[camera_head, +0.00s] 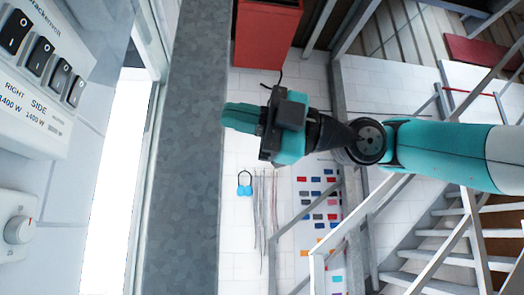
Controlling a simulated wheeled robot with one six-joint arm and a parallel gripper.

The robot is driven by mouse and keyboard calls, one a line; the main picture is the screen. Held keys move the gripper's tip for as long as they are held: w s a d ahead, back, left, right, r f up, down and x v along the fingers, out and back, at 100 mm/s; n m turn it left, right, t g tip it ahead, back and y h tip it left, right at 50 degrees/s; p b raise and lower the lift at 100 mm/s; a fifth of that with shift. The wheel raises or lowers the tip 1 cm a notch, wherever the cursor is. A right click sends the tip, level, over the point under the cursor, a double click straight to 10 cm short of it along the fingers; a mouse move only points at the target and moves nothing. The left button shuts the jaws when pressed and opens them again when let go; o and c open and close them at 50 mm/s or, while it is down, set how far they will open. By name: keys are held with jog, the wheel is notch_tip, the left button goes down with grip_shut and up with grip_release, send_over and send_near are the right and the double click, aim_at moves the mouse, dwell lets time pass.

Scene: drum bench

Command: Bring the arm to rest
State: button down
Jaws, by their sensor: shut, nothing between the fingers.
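My gripper (236,118) is in the upper middle of the head view, with its teal fingers pointing left. The fingers are together and I see nothing held between them. Behind them are the dark wrist parts, and my teal and white arm reaches in from the right edge. The gripper appears in front of the white tiled wall, its tip close to the grey strip's edge in the picture. I cannot tell its distance from either.
A white switch panel (43,110) with black rocker switches and a dial (18,230) fill the left. A grey speckled strip (185,150) runs top to bottom. A red box (267,35) is above, a blue padlock-like item (244,190) below. Stairs (440,255) with railings stand lower right.

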jog(key=shift+w+f, duration=0.1)
notch_tip(320, 180, down, 16)
jog(key=w+d+m+t+h+p, duration=0.25)
jog(key=m+t+h, duration=0.4)
jog(key=m, duration=0.95)
jog(key=s+d+f+m+g+h, duration=0.1)
jog(key=s+d+f+m+h, duration=0.2)
jog(key=f, duration=0.5)
jog(key=s+d+f+m+g+h+p, duration=0.1)
jog(key=s+d+f+m+g+h, duration=0.1)
jog(key=s+d+f+m, duration=0.3)
jog(key=s+d+f+m+g+h, duration=0.2)
jog(key=s+d+f+m+h, duration=0.2)
jog(key=s+f, duration=0.4)
notch_tip(320, 180, down, 3)
jog(key=shift+d+f+m+p, duration=0.2)
jog(key=shift+m+p, duration=0.1)
jog(key=shift+m, duration=0.5)
jog(key=shift+s, duration=0.1)
